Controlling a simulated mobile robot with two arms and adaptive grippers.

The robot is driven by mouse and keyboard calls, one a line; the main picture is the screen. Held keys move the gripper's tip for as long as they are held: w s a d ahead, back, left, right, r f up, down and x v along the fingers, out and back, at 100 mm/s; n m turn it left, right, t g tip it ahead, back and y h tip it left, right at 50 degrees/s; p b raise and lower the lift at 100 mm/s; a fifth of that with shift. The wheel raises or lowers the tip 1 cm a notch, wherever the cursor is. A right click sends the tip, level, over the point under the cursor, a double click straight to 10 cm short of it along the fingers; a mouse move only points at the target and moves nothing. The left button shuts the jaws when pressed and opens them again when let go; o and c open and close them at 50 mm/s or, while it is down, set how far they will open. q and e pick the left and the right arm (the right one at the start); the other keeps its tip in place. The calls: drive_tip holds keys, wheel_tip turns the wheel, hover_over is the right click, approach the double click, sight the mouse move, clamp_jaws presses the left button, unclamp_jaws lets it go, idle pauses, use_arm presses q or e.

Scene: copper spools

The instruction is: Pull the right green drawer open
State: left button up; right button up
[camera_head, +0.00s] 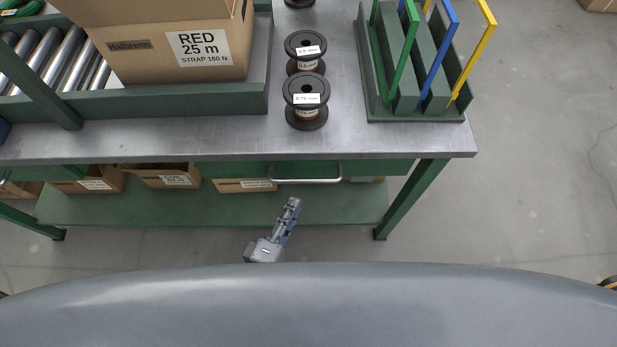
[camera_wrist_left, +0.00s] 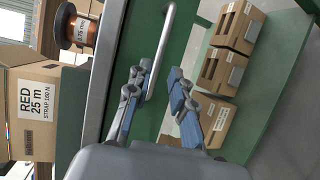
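The right green drawer (camera_head: 375,168) is under the front edge of the metal-topped workbench and looks closed. Its silver bar handle (camera_head: 306,181) runs along the front. In the left wrist view the handle (camera_wrist_left: 165,40) stretches away from between the fingertips, against the green drawer front (camera_wrist_left: 135,45). My left gripper (camera_head: 293,201) is just in front of the handle, on the robot's side. In the wrist view its fingers (camera_wrist_left: 159,70) are apart, with the handle's near end between or just beyond them; contact cannot be told. My right gripper is not in view.
Cardboard boxes (camera_head: 172,176) stand on the green lower shelf (camera_head: 330,208) below the drawer. On the bench top (camera_head: 345,145) are black spools (camera_head: 306,88), a large RED box (camera_head: 165,45) and a green rack (camera_head: 395,116). Floor is clear right of the bench.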

sight(308, 179)
use_arm(q)
drive_tip(key=x, duration=1)
drive_tip(key=shift+c, duration=0.2)
clamp_jaws()
